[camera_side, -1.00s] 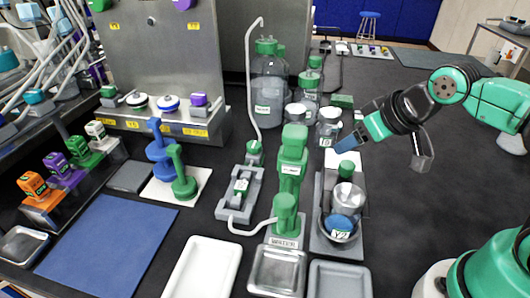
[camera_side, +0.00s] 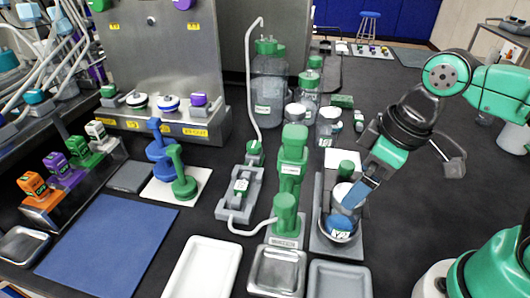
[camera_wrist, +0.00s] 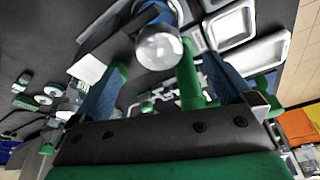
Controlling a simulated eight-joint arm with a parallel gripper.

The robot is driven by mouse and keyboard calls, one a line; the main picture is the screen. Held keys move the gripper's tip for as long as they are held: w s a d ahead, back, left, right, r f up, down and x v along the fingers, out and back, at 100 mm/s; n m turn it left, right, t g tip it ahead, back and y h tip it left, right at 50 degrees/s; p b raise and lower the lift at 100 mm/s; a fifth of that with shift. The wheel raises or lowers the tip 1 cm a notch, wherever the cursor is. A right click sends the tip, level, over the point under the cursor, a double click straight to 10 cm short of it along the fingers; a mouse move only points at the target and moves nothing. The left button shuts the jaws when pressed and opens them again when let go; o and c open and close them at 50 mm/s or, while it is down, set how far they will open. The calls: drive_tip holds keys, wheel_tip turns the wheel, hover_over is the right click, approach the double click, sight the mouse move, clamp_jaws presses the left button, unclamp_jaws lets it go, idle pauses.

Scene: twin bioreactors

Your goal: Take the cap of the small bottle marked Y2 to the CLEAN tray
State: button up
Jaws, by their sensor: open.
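The small bottle marked Y2 (camera_side: 340,232) stands in a grey holder (camera_side: 322,240) right of the green unit. Its pale round cap (camera_side: 342,190) is on top, partly hidden by my finger in the side view. In the wrist view the round cap (camera_wrist: 158,50) shows between my two blue fingers. My gripper (camera_side: 350,203) is open, close to the cap, and points down toward it at a tilt. I cannot tell whether a finger touches the cap. Which tray is CLEAN cannot be read; a white tray (camera_side: 203,266), a metal tray (camera_side: 277,271) and a grey tray (camera_side: 340,282) are at the front.
A tall green unit (camera_side: 290,175) stands to the left. Jars (camera_side: 326,127) and a large bottle (camera_side: 270,90) stand behind.

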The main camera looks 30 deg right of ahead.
sight(341, 190)
drive_tip(key=shift+x, duration=1.85)
drive_tip(key=c, duration=1.3)
